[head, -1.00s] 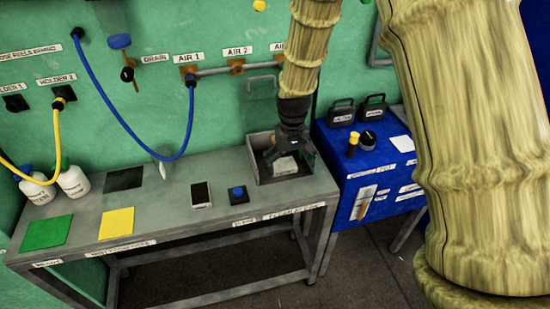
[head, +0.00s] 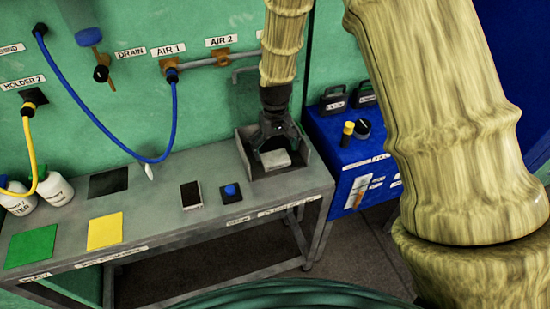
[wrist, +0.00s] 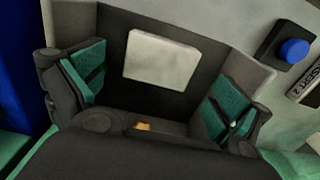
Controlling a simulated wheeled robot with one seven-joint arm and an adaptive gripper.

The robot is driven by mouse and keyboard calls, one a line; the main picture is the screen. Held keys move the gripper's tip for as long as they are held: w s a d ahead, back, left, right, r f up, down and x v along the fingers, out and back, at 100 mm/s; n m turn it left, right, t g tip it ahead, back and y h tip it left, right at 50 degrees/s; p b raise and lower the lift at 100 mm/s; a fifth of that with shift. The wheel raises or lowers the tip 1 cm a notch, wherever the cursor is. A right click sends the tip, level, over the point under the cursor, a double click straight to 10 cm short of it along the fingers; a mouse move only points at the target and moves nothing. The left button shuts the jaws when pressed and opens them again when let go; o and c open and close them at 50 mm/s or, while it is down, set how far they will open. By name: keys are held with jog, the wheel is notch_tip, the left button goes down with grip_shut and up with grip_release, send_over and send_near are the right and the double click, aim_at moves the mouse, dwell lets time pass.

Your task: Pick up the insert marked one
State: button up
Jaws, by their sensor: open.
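A pale, flat-topped block (head: 275,158) lies in a grey open-topped tray (head: 302,152) at the right end of the workbench. My gripper (head: 273,149) points down over the tray, just above or behind the block; the exact gap is unclear. In the wrist view the pale block (wrist: 162,58) lies in front of the spread green-padded fingers of my gripper (wrist: 157,92). The fingers are open and nothing is between them. No mark is readable on the block, so I cannot tell whether it is insert one.
The tray walls stand close around my gripper. A blue button (head: 232,190) and a black-and-white block (head: 191,195) sit left of the tray. Green (head: 32,247) and yellow (head: 105,231) squares lie further left. A blue cabinet (head: 335,135) stands right, holding dark handled objects.

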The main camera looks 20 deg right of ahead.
aim_at(275, 158)
jog(key=shift+f+p, duration=0.5)
jog(key=shift+f, duration=1.3)
jog(key=c, duration=1.4)
jog(key=shift+r, duration=0.1)
